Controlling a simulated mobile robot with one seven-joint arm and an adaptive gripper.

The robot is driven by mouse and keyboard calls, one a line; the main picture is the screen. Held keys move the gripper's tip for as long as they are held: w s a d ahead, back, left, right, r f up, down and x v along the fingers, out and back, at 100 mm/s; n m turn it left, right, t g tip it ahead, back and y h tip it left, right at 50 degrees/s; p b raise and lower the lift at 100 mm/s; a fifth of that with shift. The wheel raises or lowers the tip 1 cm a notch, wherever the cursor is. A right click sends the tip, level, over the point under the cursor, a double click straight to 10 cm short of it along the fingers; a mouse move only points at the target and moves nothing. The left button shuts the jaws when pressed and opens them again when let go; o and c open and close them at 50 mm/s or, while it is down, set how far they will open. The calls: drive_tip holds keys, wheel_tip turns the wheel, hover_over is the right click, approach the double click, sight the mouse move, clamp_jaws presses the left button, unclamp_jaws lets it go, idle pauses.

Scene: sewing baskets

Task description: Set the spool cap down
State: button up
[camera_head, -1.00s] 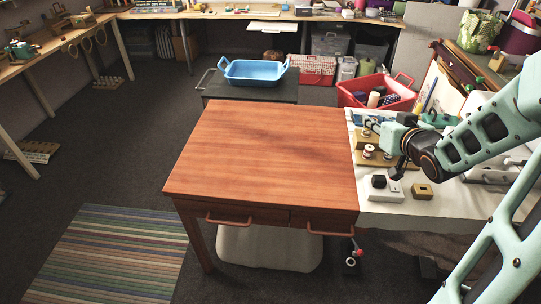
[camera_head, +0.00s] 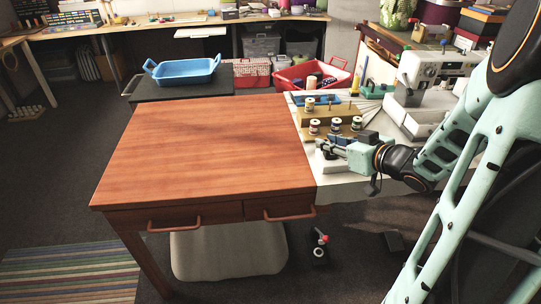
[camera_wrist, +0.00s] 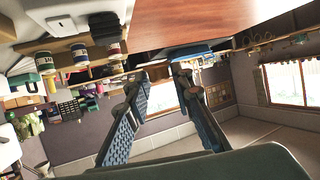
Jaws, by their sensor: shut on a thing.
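My gripper (camera_head: 324,148) is level and points left, over the white tabletop (camera_head: 334,180) near its border with the brown wooden table (camera_head: 210,150). In the wrist view my gripper's two fingers (camera_wrist: 160,82) reach away from the camera with a visible gap. Several thread spools (camera_head: 315,127) stand on a wooden spool holder (camera_head: 343,112), just behind my gripper. Spools also show in the wrist view (camera_wrist: 80,57).
The brown table is bare. A sewing machine (camera_head: 440,70) stands at the right behind my arm. A blue tray (camera_head: 183,72) and a red basket (camera_head: 293,84) are behind the tables. My arm hides part of the white tabletop.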

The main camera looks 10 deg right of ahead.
drive_tip(key=w+a+f+b, duration=0.3)
drive_tip(key=w+a+f, duration=0.1)
drive_tip(key=w+a, duration=0.1)
drive_tip(key=b, duration=0.2)
hover_over(288, 166)
drive_tip(key=f, duration=0.4)
drive_tip(key=shift+s+d+f, duration=0.2)
drive_tip(key=shift+s+d, duration=0.1)
drive_tip(key=shift+d, duration=0.05)
drive_tip(key=shift+w+a+f+b, duration=0.1)
drive_tip(key=shift+a+f+b, duration=0.1)
drive_tip(key=shift+b, duration=0.15)
wheel_tip(288, 166, down, 4)
drive_tip(key=shift+w+a+r+b, duration=0.1)
drive_tip(key=shift+w+r+b, duration=0.1)
drive_tip(key=shift+b, duration=0.55)
drive_tip(key=shift+r, duration=0.1)
